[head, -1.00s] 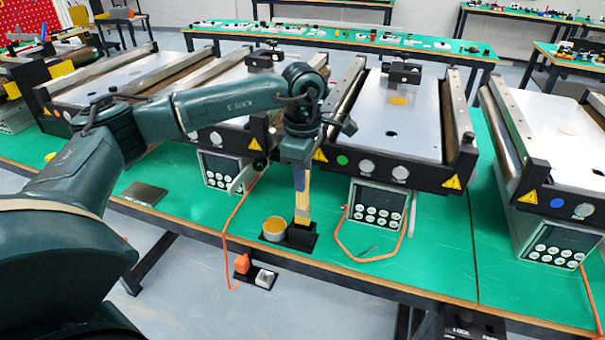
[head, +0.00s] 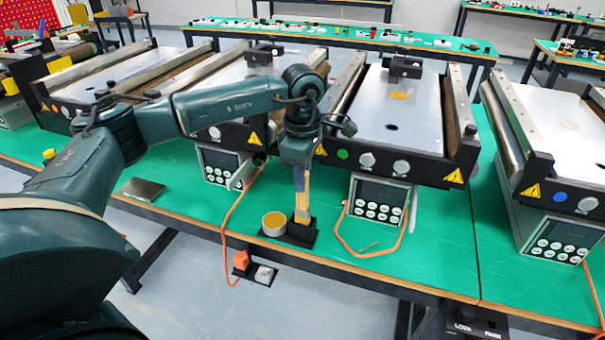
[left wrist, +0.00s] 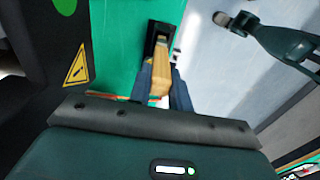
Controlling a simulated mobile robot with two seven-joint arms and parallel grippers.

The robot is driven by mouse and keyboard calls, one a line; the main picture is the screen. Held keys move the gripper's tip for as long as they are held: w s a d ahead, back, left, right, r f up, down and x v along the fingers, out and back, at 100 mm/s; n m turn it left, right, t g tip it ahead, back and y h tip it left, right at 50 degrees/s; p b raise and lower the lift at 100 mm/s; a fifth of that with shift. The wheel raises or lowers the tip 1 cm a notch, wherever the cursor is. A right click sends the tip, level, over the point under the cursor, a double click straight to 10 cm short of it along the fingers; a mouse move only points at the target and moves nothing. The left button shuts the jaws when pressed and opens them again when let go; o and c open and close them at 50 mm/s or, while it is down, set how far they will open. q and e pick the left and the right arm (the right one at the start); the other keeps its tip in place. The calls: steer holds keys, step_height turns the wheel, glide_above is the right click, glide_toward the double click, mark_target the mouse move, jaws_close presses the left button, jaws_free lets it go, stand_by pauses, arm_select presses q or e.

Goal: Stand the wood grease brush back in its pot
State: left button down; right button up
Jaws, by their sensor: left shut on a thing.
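The wood grease brush (head: 302,200) is upright, its pale wooden handle at the top and its greyish lower end down. My left gripper (head: 301,172) is shut on the upper handle. The brush's lower end is at the black pot (head: 303,235) near the table's front edge; how deep it sits inside I cannot tell. In the left wrist view the brush (left wrist: 161,80) lies between the two blue fingers, with the dark pot (left wrist: 158,33) beyond it. An arm of mine, probably the right one, shows at the upper right there, its gripper tip (left wrist: 224,19) too small to read.
A round tin of yellow grease (head: 273,224) stands just left of the pot. Behind are mini conveyors and a control box (head: 378,200) with an orange cable (head: 343,240). A grey metal plate (head: 142,190) lies to the left. Green table is free at front right.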

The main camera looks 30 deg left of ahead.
arm_select(q)
steer(key=shift+f+b, duration=0.75)
steer(key=shift+f, duration=0.3)
steer(key=c, duration=0.7)
jaws_free()
steer(key=shift+o, duration=0.2)
steer(key=shift+r+p, duration=1.2)
steer(key=shift+r, duration=0.45)
steer(key=shift+r+p, duration=1.55)
steer(key=shift+r, duration=0.85)
